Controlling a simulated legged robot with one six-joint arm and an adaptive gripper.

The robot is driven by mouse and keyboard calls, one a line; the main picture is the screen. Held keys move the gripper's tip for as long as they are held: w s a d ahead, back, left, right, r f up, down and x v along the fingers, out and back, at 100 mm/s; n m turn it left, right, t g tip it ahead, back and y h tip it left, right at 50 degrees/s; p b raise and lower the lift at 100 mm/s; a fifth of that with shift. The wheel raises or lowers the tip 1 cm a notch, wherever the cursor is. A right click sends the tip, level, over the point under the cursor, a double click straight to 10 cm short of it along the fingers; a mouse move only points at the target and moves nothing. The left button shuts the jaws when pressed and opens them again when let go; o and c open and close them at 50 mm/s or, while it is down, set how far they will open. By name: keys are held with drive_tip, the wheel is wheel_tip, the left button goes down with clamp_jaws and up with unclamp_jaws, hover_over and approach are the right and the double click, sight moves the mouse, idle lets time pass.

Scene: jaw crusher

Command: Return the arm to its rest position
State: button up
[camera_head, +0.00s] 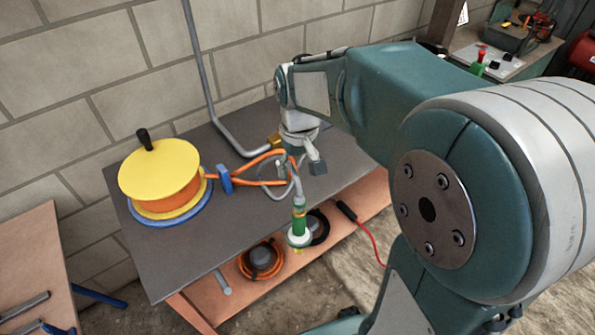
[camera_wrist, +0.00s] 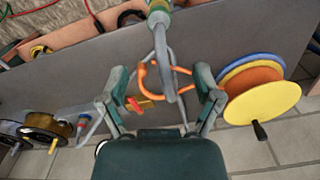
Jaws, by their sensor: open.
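My arm (camera_head: 395,95) reaches out from the right and bends down at its wrist over the grey tabletop (camera_head: 240,258). In the wrist view my gripper (camera_wrist: 159,74) is open, its two fingers spread apart. A grey hose or cable (camera_wrist: 161,50) with a green end piece (camera_wrist: 158,7) passes between the fingers in the picture; I cannot tell whether it touches them. Orange cable loops (camera_wrist: 146,80) also show between the fingers. In the head view the green piece (camera_head: 299,222) hangs below the wrist at the table's front edge. The fingertips are hard to make out there.
A yellow and orange cable reel (camera_head: 160,172) stands on the table's left. A grey pipe (camera_head: 207,80) runs up the block wall (camera_head: 100,60) behind. A lower shelf (camera_head: 275,290) holds coiled cables. Another table (camera_head: 35,255) stands at left. Free room lies above the table.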

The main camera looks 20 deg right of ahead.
idle(0.3)
drive_tip(key=s+r+t, duration=0.2)
drive_tip(key=s+r, duration=0.1)
drive_tip(key=s, duration=0.4)
drive_tip(key=s+r+m+t, duration=0.1)
drive_tip(key=s+r+t, duration=0.2)
drive_tip(key=s, duration=0.5)
drive_tip(key=shift+r+t, duration=0.3)
drive_tip(key=shift+r, duration=0.05)
drive_tip(key=shift+w, duration=0.1)
